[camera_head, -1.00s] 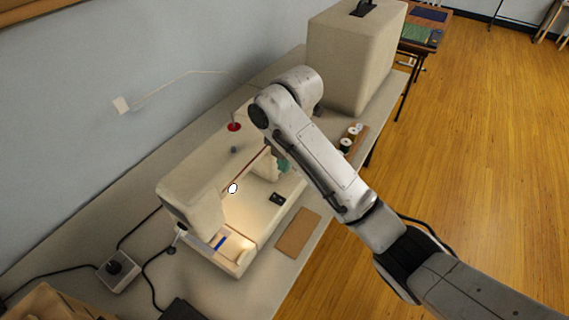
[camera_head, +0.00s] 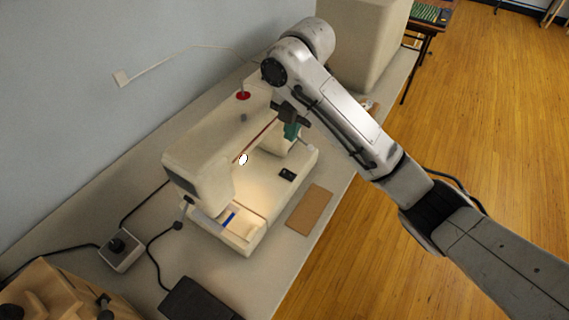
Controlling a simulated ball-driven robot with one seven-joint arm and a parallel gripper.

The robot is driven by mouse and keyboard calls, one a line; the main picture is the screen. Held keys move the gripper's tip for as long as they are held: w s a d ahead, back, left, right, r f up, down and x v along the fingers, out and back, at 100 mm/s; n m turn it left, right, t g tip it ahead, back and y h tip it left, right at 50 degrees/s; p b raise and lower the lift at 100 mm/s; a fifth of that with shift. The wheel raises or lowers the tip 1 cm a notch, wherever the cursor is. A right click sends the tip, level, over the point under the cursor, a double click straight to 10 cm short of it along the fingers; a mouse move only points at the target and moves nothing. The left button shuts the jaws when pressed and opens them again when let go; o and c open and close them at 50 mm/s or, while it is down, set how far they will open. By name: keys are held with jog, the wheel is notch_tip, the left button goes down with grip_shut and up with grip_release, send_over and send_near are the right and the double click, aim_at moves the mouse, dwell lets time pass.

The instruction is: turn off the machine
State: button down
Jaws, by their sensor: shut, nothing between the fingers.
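The machine is a cream sewing machine (camera_head: 195,160) on a long table, with a red-based spool pin on top. A warm glow lights its bed. A white oval (camera_head: 243,159) with a dark outline shows in front of its arm. My gripper (camera_head: 291,118) is a dark shape, partly hidden behind my own arm, over the machine's right end. A teal piece shows just below it; I cannot tell what it belongs to or whether they touch. The fingers are not clearly seen. A small grey box with a black knob (camera_head: 121,250) stands left of the machine, with cords running from it.
A large cream case (camera_head: 362,40) stands behind my arm. A brown pad (camera_head: 309,210) lies at the table's front edge. A dark flat pedal-like thing (camera_head: 198,300) and a wooden box (camera_head: 60,295) are at the near end. A wall plate (camera_head: 122,78) has a cord.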

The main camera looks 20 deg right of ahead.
aim_at(285, 173)
jog(key=f, duration=0.9)
jog(key=w+a+f, duration=0.1)
jog(key=f, duration=0.3)
jog(key=shift+w+f+b, duration=0.1)
jog(key=shift+f+b, duration=0.05)
jog(key=shift+b, duration=0.15)
jog(key=shift+f, duration=0.35)
jog(key=shift+w+a+f, duration=0.1)
jog(key=shift+f, duration=0.2)
jog(key=shift+s+r, duration=0.1)
jog(key=shift+s, duration=0.1)
jog(key=shift+s+d+p, duration=0.5)
jog(key=shift+d+p, duration=0.05)
jog(key=shift+p, duration=0.25)
jog(key=shift+r, duration=0.1)
